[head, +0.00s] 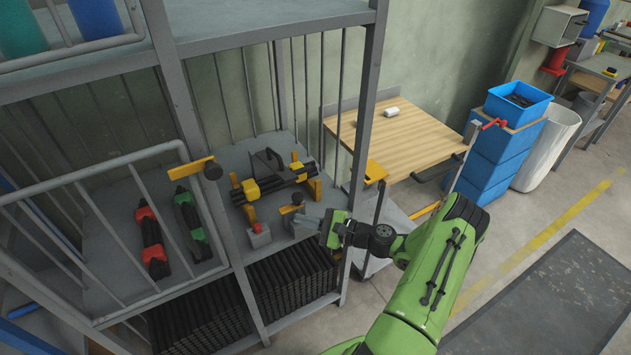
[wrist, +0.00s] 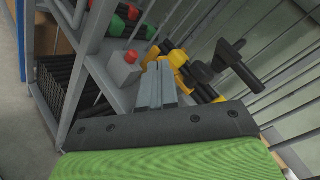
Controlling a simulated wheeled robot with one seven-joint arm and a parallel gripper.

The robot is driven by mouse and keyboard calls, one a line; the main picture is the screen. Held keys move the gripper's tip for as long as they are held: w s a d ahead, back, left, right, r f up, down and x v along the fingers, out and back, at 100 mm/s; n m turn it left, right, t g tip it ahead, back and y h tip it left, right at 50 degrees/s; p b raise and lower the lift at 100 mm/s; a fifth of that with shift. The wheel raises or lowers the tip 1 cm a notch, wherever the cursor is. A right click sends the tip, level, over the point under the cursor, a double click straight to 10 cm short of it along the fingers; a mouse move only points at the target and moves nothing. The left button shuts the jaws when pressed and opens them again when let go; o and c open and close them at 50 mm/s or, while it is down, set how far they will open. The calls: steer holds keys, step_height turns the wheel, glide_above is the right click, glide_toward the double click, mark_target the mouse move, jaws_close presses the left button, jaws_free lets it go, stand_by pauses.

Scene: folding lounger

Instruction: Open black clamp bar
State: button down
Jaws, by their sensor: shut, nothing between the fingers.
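A fixture with yellow brackets (head: 313,187) and dark rods stands on the grey shelf inside the metal frame. A black clamp bar (head: 267,162) rises at its back; in the wrist view the bar (wrist: 238,66) is a dark T-shaped piece at upper right, tilted. I cannot tell how far it is swung. My gripper (head: 308,222) is at the shelf's front edge, in front of the fixture and apart from the bar. In the wrist view its grey fingers (wrist: 157,86) are together and empty, pointing at the yellow parts.
A grey box with a red button (head: 259,234) stands just left of my gripper. Red-ended and green-ended black parts (head: 190,224) lie farther left. Frame posts (head: 362,150) and thin vertical bars close in the shelf. A wooden table (head: 400,140) stands to the right.

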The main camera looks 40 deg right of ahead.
steer(key=s+d+f+m+t+h, duration=0.2)
steer(key=d+m+t+h, duration=0.15)
steer(key=m+h, duration=0.4)
steer(key=s+d+f+m+t+h, duration=0.25)
steer(key=d+m+h, duration=0.25)
steer(key=m, duration=0.5)
steer(key=w+r, duration=0.7)
steer(key=w, duration=0.5)
steer(key=shift+d, duration=0.45)
steer(key=shift+w+r+n+y, duration=0.1)
steer(key=shift+r+n+y, duration=0.1)
steer(key=shift+n+y, duration=0.05)
